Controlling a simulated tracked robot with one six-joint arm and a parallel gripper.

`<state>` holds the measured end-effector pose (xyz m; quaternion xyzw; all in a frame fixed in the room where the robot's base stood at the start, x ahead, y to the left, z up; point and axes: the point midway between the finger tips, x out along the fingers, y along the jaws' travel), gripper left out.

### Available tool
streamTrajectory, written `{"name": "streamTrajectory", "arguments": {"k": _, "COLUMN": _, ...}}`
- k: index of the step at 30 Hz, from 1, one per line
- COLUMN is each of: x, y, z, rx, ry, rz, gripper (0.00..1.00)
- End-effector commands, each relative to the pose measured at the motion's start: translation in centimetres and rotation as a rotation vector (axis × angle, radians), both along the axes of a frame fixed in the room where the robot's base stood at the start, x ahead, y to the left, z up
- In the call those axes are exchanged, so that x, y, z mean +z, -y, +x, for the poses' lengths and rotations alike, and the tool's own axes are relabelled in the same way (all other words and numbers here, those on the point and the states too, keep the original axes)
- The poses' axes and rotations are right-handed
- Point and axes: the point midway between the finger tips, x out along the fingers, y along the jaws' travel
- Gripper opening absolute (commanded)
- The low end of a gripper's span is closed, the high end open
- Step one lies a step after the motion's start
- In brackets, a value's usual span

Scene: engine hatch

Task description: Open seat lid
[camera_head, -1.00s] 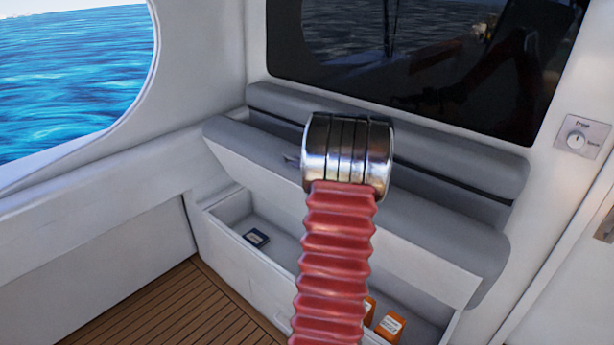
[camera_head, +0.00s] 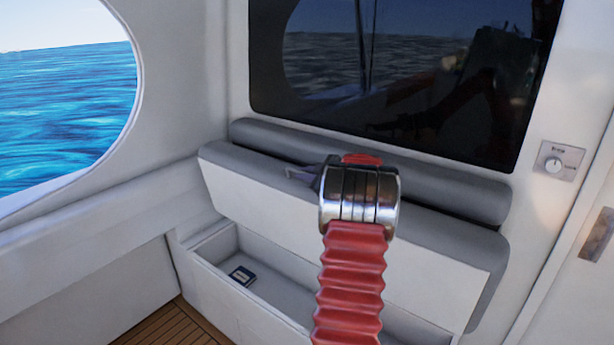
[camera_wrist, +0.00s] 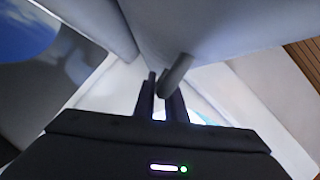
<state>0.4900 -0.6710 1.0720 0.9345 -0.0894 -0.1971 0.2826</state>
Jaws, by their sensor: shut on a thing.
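The seat lid (camera_head: 330,225) is tilted up off the seat box, its white underside facing out and its grey cushion behind. Below it the box (camera_head: 228,315) stands open. My gripper (camera_head: 300,174) is at the lid's upper edge, partly hidden behind my metal wrist joint. In the wrist view my gripper (camera_wrist: 160,105) is shut on a short grey peg-like handle (camera_wrist: 176,75) close to the lid's surface (camera_wrist: 215,30). How the handle joins the lid is unclear.
A grey backrest (camera_head: 440,188) and dark window (camera_head: 400,80) are behind the lid. A dial switch (camera_head: 557,161) is on the right wall. Wooden floor (camera_head: 165,328) shows at lower left.

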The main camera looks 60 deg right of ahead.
Motion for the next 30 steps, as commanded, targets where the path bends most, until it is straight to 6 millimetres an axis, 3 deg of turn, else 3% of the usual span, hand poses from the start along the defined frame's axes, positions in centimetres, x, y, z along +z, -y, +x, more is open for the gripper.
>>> {"name": "streamTrajectory", "arguments": {"k": 6, "x": 0.0, "y": -0.6, "z": 0.7, "rx": 0.014, "ry": 0.002, "rz": -0.001, "gripper": 0.00}}
{"name": "streamTrajectory", "arguments": {"k": 7, "x": 0.0, "y": -0.6, "z": 0.7, "rx": 0.014, "ry": 0.001, "rz": -0.001, "gripper": 0.12}}
{"name": "streamTrajectory", "arguments": {"k": 15, "x": 0.0, "y": -0.5, "z": 0.6, "rx": 0.012, "ry": 0.002, "rz": 0.000, "gripper": 0.29}}
{"name": "streamTrajectory", "arguments": {"k": 25, "x": 0.1, "y": -0.5, "z": 0.3, "rx": 0.008, "ry": 0.001, "rz": 0.000, "gripper": 0.29}}
{"name": "streamTrajectory", "arguments": {"k": 30, "x": 0.6, "y": -0.8, "z": -1.1, "rx": 0.007, "ry": 0.000, "rz": 0.000, "gripper": 0.29}}
